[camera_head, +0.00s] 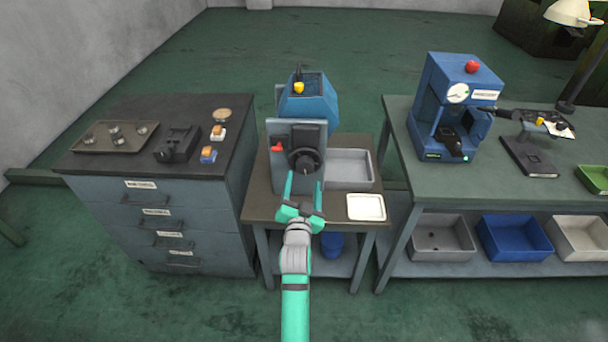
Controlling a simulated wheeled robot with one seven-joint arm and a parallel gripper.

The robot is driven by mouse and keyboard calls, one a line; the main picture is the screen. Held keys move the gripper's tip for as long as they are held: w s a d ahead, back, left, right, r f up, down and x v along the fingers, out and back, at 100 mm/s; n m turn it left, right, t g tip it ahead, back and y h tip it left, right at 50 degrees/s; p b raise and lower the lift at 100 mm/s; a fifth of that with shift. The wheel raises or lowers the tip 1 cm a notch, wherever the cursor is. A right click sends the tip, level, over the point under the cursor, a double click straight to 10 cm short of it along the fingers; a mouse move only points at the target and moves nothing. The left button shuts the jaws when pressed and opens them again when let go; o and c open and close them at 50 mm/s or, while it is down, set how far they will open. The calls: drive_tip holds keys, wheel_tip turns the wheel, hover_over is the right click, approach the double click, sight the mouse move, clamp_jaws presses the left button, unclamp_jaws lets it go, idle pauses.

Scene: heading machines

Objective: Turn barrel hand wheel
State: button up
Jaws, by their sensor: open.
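The hand wheel (304,160) is a dark round wheel on the front of a grey and blue machine (309,108). The machine stands on a small brown-topped table between a cabinet and a bench. My gripper (304,174) is green and open, with its two fingers pointing away from me toward the machine. Its fingertips appear at the lower left and lower right of the wheel. I cannot tell from this view whether they touch it. The wheel's lower edge lies between the fingertips in the picture.
A red part (278,147) sits left of the wheel. A grey tray (349,169) and a white tray (366,207) are right of my gripper. A dark-topped cabinet (190,225) stands left, and a green bench (400,160) with a blue press (455,105) stands right.

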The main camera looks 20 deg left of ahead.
drive_tip(key=shift+v, duration=1.4)
